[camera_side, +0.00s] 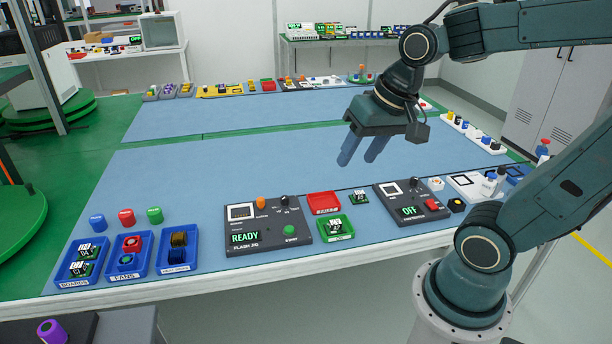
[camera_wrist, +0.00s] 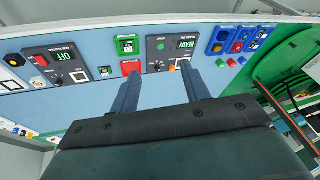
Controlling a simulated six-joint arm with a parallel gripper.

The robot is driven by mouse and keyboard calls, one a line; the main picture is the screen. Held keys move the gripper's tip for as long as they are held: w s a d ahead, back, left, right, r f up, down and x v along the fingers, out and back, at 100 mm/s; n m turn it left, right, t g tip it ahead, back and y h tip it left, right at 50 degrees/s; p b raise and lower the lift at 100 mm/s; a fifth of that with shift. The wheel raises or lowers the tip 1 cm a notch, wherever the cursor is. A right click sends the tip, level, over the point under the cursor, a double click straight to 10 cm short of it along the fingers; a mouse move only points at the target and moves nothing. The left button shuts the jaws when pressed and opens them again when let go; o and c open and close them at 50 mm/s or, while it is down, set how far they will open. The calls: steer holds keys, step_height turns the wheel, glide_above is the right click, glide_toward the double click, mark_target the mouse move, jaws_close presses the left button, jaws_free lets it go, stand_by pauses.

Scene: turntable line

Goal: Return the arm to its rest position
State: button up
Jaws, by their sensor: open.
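My gripper (camera_side: 364,150) hangs above the blue work surface (camera_side: 240,170) in the side view, right of the middle, clear of everything on it. Its two blue fingers are apart with nothing between them. The upper arm reaches in from the right of the side view, bent at the elbow.
Along the near edge stand blue bins (camera_side: 125,256) with boards and fans, a flash jig (camera_side: 268,226) reading READY, a red tray (camera_side: 324,202), a green tray (camera_side: 336,228) holding a board, and a tester (camera_side: 411,203) reading OFF. The table's middle is clear.

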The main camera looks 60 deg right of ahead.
steer(key=s+a+r+n+t, duration=0.1)
steer(key=s+a+r+n, duration=0.1)
steer(key=s+n, duration=0.3)
steer(key=shift+s+a+n, duration=0.25)
steer(key=shift+a+n, duration=0.2)
steer(key=shift+n, duration=0.05)
stand_by(0.8)
